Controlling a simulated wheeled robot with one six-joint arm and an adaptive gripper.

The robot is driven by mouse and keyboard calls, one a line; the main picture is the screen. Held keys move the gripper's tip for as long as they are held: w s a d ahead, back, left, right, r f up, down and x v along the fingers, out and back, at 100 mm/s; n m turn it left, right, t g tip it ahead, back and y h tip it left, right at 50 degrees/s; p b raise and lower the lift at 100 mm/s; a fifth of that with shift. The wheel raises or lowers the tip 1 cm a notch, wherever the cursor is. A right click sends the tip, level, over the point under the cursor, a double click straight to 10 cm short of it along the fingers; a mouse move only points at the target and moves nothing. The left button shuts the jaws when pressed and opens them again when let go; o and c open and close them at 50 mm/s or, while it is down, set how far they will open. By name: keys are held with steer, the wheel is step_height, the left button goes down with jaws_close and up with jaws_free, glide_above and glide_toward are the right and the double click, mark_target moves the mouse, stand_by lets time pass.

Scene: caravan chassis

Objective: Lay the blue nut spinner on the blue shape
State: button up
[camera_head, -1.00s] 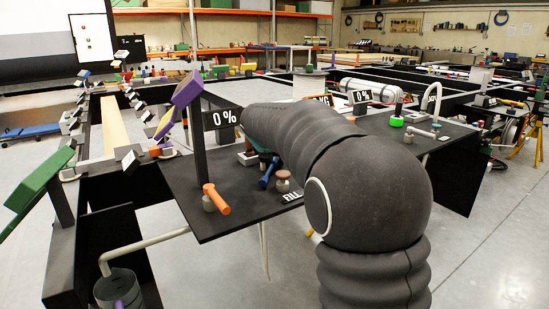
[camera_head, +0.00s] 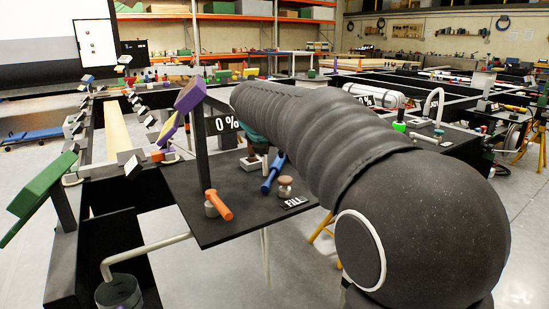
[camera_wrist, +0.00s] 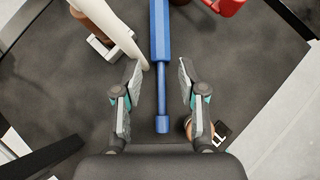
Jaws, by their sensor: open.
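The blue nut spinner (camera_head: 272,174) lies on the black table in the head view, beside my arm. In the wrist view the blue nut spinner (camera_wrist: 160,38) runs from the top edge down to a round end between my fingers. My gripper (camera_wrist: 160,72) is open, with one finger on each side of the blue shaft and a gap on both sides. I cannot tell how far above it the fingertips are. In the head view my arm hides most of the gripper. I cannot make out a blue shape in either view.
The black table (camera_head: 225,225) also bears an orange-handled tool (camera_head: 219,205), a brown-topped knob (camera_head: 285,185) and a FILL label (camera_head: 295,202). A dark post with a 0 % sign (camera_head: 227,123) stands behind. A red object (camera_wrist: 222,5) lies near the spinner's upper end.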

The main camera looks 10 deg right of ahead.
steer(key=v, duration=0.2)
steer(key=shift+s+a+r, duration=0.15)
steer(key=shift+s+r, duration=0.05)
steer(key=shift+r, duration=0.1)
steer(key=shift+s, duration=0.15)
